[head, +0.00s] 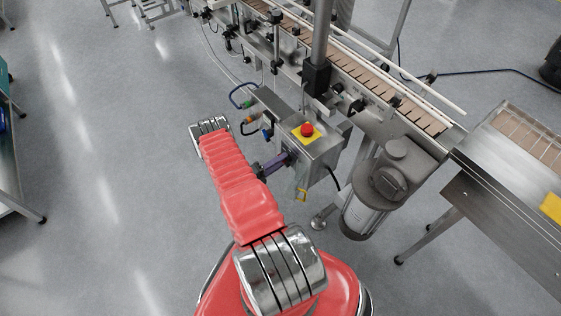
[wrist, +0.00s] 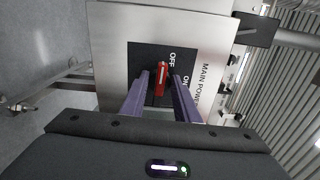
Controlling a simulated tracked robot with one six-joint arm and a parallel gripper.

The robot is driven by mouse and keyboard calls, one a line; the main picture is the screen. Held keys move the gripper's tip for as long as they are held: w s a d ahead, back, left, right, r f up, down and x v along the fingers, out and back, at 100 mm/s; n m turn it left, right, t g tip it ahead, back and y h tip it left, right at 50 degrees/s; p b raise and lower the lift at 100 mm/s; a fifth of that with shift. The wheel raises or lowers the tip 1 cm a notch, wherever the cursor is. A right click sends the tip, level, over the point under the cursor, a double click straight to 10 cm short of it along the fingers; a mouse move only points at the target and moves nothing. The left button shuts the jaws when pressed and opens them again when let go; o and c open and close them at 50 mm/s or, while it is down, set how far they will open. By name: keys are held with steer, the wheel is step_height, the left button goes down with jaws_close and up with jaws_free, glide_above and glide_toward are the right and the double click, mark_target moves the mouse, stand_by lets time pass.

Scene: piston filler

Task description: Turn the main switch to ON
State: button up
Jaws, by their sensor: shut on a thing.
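The main switch (wrist: 161,80) has a red handle on a black plate (wrist: 135,58), beside the words OFF, ON and MAIN POWER. In the wrist view the handle runs nearly upright, its upper end close to OFF and not pointing at ON. My gripper (wrist: 160,78) has its purple fingers on both sides of the handle and is shut on it. In the head view my gripper (head: 284,159) reaches the side of the control box (head: 322,152). The switch is hidden there.
A red emergency stop (head: 307,130) on a yellow plate tops the box. Cables and plugs (head: 250,110) sit at its left. A conveyor (head: 375,75) runs behind, with a motor (head: 380,190) at right. Open floor (head: 90,180) lies at left.

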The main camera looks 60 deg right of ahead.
steer(key=shift+f, duration=0.1)
steer(key=m, duration=1.7)
steer(key=shift+s+a, duration=0.2)
steer(key=shift+s, duration=0.05)
steer(key=shift+m, duration=0.3)
steer(key=o, duration=1)
steer(key=shift+r, duration=0.25)
steer(key=shift+w, duration=0.1)
